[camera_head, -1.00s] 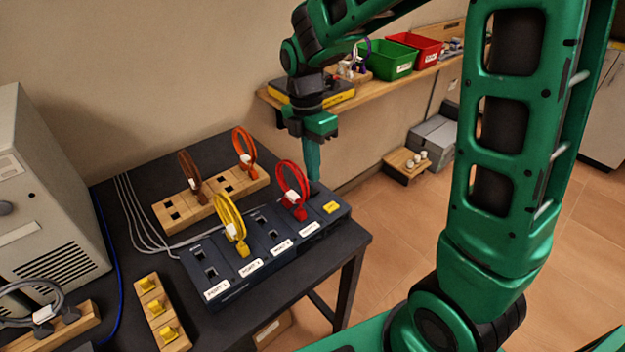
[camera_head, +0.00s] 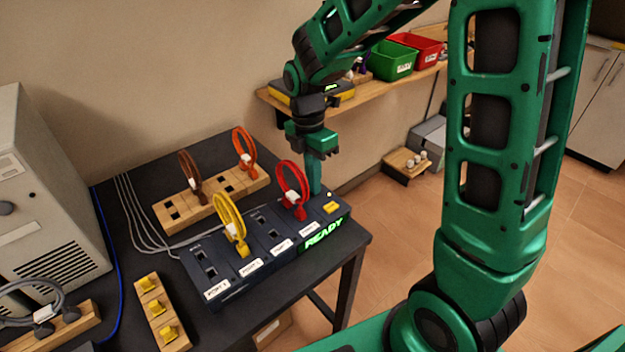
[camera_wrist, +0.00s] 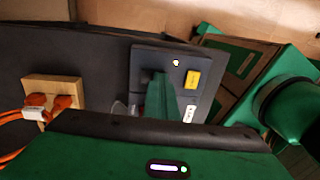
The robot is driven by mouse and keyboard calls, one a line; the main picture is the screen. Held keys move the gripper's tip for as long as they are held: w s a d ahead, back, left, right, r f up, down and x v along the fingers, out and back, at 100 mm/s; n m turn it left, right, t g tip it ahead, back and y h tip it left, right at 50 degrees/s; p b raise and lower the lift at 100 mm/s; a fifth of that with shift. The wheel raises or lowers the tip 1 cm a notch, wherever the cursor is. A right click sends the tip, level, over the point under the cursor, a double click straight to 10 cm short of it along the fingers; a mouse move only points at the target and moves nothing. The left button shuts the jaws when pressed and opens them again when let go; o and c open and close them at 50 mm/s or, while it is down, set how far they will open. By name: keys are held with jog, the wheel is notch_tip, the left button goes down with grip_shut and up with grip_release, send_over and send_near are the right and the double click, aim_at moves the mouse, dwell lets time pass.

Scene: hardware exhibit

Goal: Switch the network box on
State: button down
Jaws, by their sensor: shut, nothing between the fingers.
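The network box (camera_head: 228,290) is a dark, low box on the black table, with labelled ports on top and a lit green "READY" sign on its right front face. My gripper (camera_head: 315,192) is shut and empty, pointing down at the box's far right end. In the wrist view its fingers (camera_wrist: 161,101) hide the spot under them; I cannot tell whether they touch it.
A wooden rack (camera_head: 168,214) with brown and orange cables stands behind the box. A wooden strip with yellow plugs (camera_head: 158,312) lies at the front left. A grey computer case (camera_head: 45,190) stands at the left. A shelf (camera_head: 375,89) with bins runs along the wall.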

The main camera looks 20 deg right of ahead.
jog(key=shift+f, duration=0.1)
jog(key=shift+w+a, duration=0.25)
jog(key=shift+w, duration=0.5)
jog(key=shift+r, duration=0.2)
notch_tip(320, 180, up, 14)
jog(key=w, duration=0.1)
jog(key=shift+w+a, duration=0.25)
jog(key=shift+w, duration=0.1)
jog(key=shift+f, duration=0.1)
